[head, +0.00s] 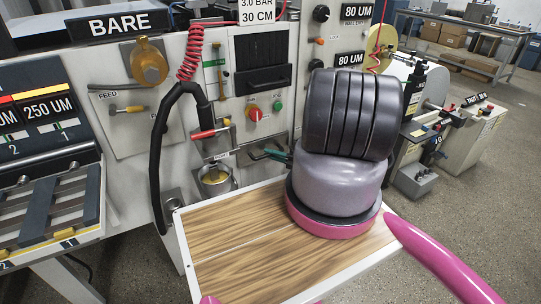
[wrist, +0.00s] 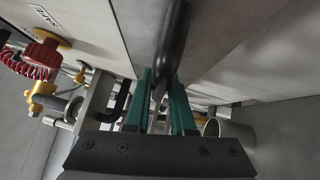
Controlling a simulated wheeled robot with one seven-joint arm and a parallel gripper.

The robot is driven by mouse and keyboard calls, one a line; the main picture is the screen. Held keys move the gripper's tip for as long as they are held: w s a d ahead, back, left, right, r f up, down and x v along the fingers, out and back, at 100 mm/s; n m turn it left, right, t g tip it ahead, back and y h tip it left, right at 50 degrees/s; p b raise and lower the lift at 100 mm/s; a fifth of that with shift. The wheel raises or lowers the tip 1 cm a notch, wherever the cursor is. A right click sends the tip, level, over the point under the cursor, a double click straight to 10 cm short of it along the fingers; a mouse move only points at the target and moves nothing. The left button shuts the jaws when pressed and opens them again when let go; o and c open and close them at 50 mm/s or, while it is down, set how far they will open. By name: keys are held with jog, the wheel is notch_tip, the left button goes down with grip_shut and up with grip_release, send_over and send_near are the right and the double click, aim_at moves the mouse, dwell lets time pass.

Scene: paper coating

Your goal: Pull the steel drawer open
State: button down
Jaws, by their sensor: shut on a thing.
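The steel drawer's grey front (wrist: 215,30) shows in the wrist view, with a black bar handle (wrist: 173,40) standing out from it. My gripper (wrist: 162,82) has its teal fingers shut on the lower end of this handle, one finger on each side. In the head view my gripper (head: 272,154) shows only as a bit of teal at the machine's front, left of my arm. My arm hides most of the drawer there. I cannot tell how far the drawer stands out.
A cup with yellowish contents (head: 216,178) sits on the machine front, left of my gripper. A black hose (head: 160,150) hangs further left. Red and green knobs (head: 255,115) are above. A paper roll unit (head: 425,85) stands right. Grey floor (head: 500,190) is open at the right.

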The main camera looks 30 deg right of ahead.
jog(key=shift+s, duration=0.15)
dwell(0.8)
jog(key=s, duration=2.9)
jog(key=shift+d, duration=0.45)
jog(key=c, duration=0.8)
grip_release()
jog(key=shift+o, duration=0.2)
jog(key=shift+d, duration=0.1)
jog(key=v, duration=1)
jog(key=shift+s+d, duration=0.2)
jog(key=shift+d, duration=0.1)
